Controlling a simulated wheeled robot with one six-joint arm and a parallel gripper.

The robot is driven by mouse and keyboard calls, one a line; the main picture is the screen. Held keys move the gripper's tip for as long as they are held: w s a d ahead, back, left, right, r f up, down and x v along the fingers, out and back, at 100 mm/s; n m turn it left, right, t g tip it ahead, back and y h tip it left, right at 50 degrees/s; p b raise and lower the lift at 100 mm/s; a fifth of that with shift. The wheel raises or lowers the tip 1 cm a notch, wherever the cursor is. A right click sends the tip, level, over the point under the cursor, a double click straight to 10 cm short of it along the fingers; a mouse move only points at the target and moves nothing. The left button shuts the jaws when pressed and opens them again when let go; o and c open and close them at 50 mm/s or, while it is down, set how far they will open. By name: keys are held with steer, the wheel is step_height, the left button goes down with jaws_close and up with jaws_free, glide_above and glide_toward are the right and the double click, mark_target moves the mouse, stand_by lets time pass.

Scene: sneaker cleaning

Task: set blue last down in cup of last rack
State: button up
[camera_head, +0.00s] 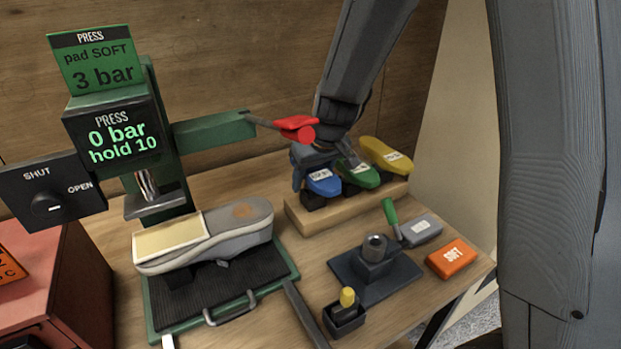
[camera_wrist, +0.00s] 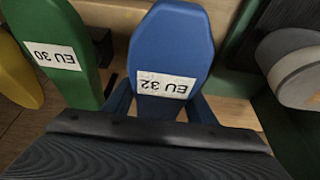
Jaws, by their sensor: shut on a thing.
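The blue last (camera_head: 323,182), labelled EU 32, is at the left end of the wooden last rack (camera_head: 300,220). It also shows in the wrist view (camera_wrist: 172,50), toe pointing away from my gripper. My gripper (camera_head: 312,172) is shut on the blue last; its fingers (camera_wrist: 160,104) show on both sides of it. The green last (camera_head: 361,177) and the yellow last (camera_head: 386,154) stand in the rack to its right. The cup under the blue last is hidden, so I cannot tell whether the last is seated or just above it.
A green press (camera_head: 165,150) stands to the left, its red-handled lever (camera_head: 297,128) close to my arm. A dark stand (camera_head: 375,270), a grey block (camera_head: 420,230) and an orange SOFT block (camera_head: 451,258) lie in front of the rack.

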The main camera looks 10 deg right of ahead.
mark_target(316, 170)
steer(key=shift+f+b, duration=0.95)
steer(key=shift+b, duration=0.05)
steer(key=o, duration=1)
steer(key=shift+o, duration=0.2)
steer(key=shift+v, duration=3.95)
